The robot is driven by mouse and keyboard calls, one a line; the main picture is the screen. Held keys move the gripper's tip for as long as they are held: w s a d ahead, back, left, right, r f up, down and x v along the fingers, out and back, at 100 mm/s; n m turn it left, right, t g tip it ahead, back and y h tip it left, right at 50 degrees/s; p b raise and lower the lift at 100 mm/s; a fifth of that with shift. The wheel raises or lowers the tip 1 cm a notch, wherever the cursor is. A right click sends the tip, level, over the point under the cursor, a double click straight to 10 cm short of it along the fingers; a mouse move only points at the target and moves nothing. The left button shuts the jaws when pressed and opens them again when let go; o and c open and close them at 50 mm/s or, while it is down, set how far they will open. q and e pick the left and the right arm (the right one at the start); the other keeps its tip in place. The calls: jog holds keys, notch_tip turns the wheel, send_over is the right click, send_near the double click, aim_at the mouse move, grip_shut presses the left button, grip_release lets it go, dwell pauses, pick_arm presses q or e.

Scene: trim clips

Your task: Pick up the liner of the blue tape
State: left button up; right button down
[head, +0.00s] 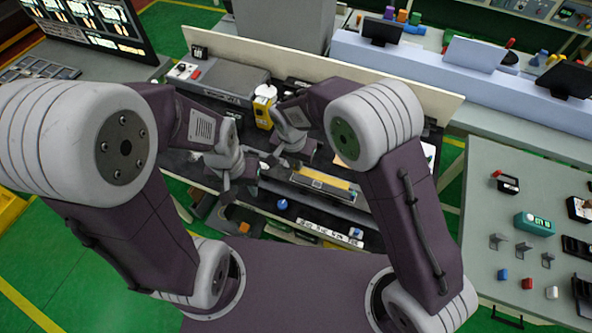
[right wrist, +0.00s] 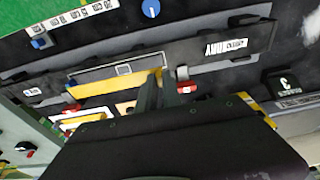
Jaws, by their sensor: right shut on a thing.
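My right gripper (head: 272,161) is low over the dark bench, left of a black trim piece with a yellow strip (head: 322,179). In the right wrist view its fingers (right wrist: 159,93) are close together beside the end of that yellow strip (right wrist: 112,86). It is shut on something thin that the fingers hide. I cannot tell whether this is the liner. No blue tape can be made out for certain. My left gripper (head: 228,183) hangs left of the right one, over the bench's left part; its jaw opening is too small to tell.
A round blue knob (head: 282,204) and a small blue piece (head: 356,233) sit near the front of the bench. A yellow bottle (head: 264,108) stands behind the grippers. A grey table (head: 485,210) with small parts stands at the right.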

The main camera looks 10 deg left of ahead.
jog(key=s+d+r+b, duration=0.2)
jog(key=s+d+r, duration=0.2)
jog(key=d, duration=0.6)
notch_tip(320, 180, up, 2)
jog(key=shift+s+d+r, duration=0.2)
jog(key=shift+d, duration=0.15)
notch_tip(320, 180, up, 6)
jog(key=p, duration=0.5)
